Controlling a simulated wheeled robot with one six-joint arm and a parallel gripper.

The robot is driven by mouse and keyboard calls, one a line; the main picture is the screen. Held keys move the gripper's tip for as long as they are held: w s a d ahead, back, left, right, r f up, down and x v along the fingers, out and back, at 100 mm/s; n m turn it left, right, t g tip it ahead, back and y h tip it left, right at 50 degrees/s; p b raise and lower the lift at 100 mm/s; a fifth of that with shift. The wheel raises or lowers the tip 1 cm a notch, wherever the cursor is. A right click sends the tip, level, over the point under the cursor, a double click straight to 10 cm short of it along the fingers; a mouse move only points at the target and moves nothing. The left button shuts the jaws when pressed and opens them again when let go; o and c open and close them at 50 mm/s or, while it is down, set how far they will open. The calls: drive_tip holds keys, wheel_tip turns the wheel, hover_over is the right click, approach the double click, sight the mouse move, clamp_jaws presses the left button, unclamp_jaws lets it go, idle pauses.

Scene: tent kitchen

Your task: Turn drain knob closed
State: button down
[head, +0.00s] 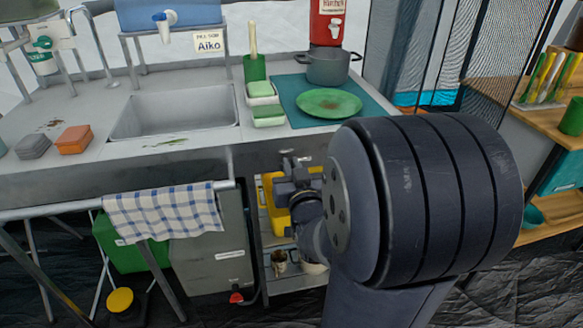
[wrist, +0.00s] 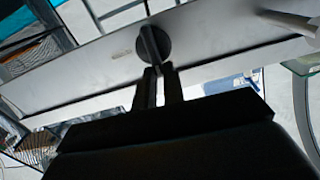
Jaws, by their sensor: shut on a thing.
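In the wrist view, a dark round knob (wrist: 153,42) with a raised bar across its face sits on a grey panel beside a small label. The bar stands nearly upright in that view. My gripper (wrist: 158,76) is shut on the bar of this knob. In the head view, my gripper (head: 291,168) is at the counter's front panel, right of and below the sink (head: 175,115). The knob cannot be made out there behind my gripper. The label's writing is too small to read.
A towel (head: 165,211) hangs on a rail at left. Below stand a grey tank (head: 212,250) with a red tap (head: 236,298) and a shelf with a yellow bin (head: 268,210). A green plate (head: 329,103) and a pot (head: 328,66) stand on the counter above.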

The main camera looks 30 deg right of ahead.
drive_tip(key=m+b, duration=0.1)
drive_tip(key=m, duration=0.2)
drive_tip(key=d+m+b, duration=0.1)
drive_tip(key=shift+s+f+b, duration=0.15)
drive_tip(key=shift+f+b, duration=0.1)
drive_tip(key=shift+b, duration=0.05)
drive_tip(key=shift+s+d+f+m+b, duration=0.1)
drive_tip(key=shift+d+f+m+b, duration=0.2)
drive_tip(key=shift+m, duration=1.9)
drive_tip(key=shift+d+f+m+b, duration=0.15)
drive_tip(key=shift+f+m+b, duration=0.2)
drive_tip(key=shift+m, duration=1.85)
drive_tip(key=shift+s+d+f+m+b, duration=0.1)
drive_tip(key=shift+d+f+m+b, duration=0.25)
drive_tip(key=shift+m, duration=1.85)
drive_tip(key=shift+a, duration=0.1)
drive_tip(key=c, duration=1.5)
unclamp_jaws()
drive_tip(key=shift+f, duration=0.1)
